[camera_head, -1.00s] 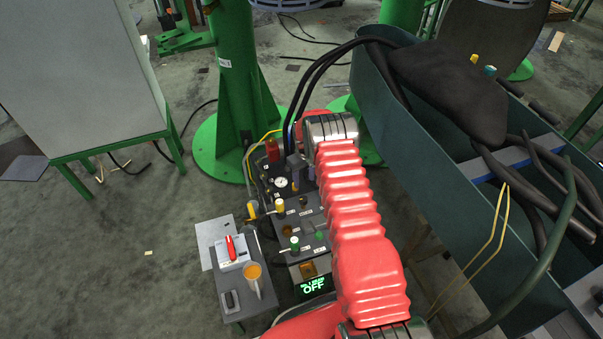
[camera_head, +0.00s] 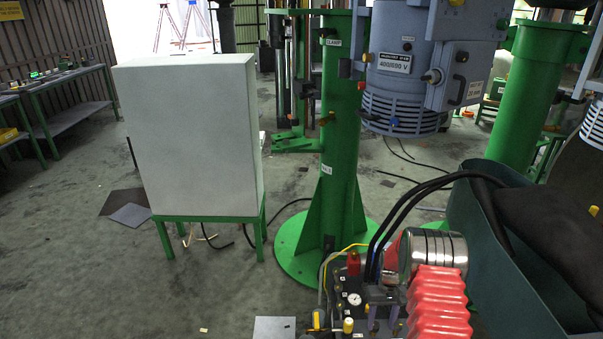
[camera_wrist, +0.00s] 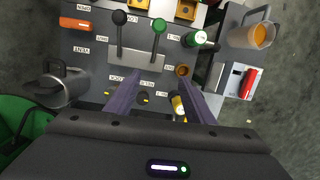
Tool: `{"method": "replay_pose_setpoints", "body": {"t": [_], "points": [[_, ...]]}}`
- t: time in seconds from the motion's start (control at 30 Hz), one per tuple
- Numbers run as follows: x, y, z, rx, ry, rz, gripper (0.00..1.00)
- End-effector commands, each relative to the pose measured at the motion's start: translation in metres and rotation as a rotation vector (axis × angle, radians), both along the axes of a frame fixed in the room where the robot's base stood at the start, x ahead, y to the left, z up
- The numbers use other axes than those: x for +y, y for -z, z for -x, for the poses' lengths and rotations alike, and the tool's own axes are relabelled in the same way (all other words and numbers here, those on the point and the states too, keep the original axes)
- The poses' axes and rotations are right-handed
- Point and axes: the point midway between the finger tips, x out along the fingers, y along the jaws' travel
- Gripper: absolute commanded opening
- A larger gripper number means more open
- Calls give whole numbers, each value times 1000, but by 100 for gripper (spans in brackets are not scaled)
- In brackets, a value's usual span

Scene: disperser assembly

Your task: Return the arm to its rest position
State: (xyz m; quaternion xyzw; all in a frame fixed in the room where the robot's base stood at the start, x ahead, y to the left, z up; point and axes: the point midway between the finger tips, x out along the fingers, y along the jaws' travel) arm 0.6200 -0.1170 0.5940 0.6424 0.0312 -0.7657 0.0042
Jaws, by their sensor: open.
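My gripper (camera_wrist: 160,88) is open in the wrist view, its two purple fingers well apart. It points at a grey control panel (camera_wrist: 140,57) with levers, knobs and white labels. Nothing is held. A yellow-capped knob (camera_wrist: 178,106) shows beside the right finger; I cannot tell whether they touch. In the head view my arm, in its red ribbed sleeve (camera_head: 438,305), is folded at the bottom right. My dark gripper (camera_head: 382,296) hangs to the left of it over the panel, its fingertips partly lost among the fittings.
Black hoses (camera_head: 400,210) arch behind my arm. A green column (camera_head: 340,150) and teal trough (camera_head: 490,270) are close by. Floor lies open left.

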Motion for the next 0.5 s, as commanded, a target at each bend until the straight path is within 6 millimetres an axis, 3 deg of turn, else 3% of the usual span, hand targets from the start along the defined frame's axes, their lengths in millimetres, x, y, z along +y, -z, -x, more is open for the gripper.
{"method": "replay_pose_setpoints", "body": {"t": [0.5], "points": [[24,-133,42,-14,66,19,48]]}}
